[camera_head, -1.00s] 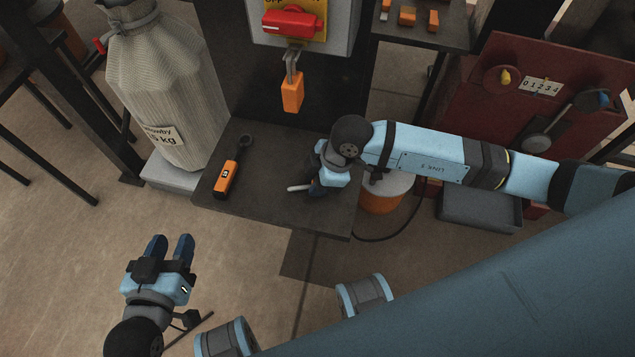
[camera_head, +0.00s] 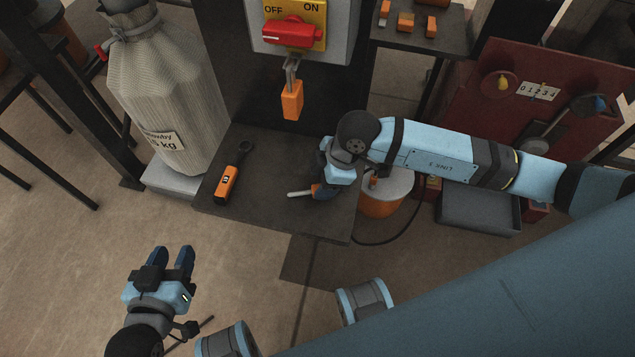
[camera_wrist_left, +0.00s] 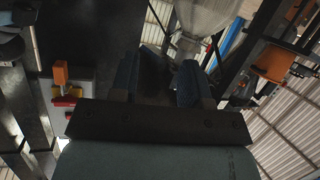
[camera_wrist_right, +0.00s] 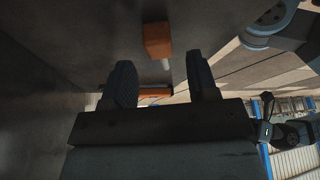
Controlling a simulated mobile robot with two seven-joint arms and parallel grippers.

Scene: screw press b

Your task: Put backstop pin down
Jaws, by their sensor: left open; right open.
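The backstop pin, a pale rod (camera_head: 299,194) with an orange end, lies on the dark bench (camera_head: 270,215) near its front right. My right gripper (camera_head: 322,190) is open just right of it, low over the bench, its dark blue fingers partly covering the orange end. In the right wrist view an orange block with a short pale rod (camera_wrist_right: 157,40), which looks like the pin, shows beyond the open fingers, apart from them. My left gripper (camera_head: 171,256) is open and empty over the floor, in front of the bench at the left.
An orange-handled dark tool (camera_head: 227,182) lies on the bench's left part. An orange padlock (camera_head: 292,100) hangs below a red switch (camera_head: 291,33). A sack (camera_head: 165,90) stands left of the bench and a dark red machine (camera_head: 470,95) stands right. The bench middle is clear.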

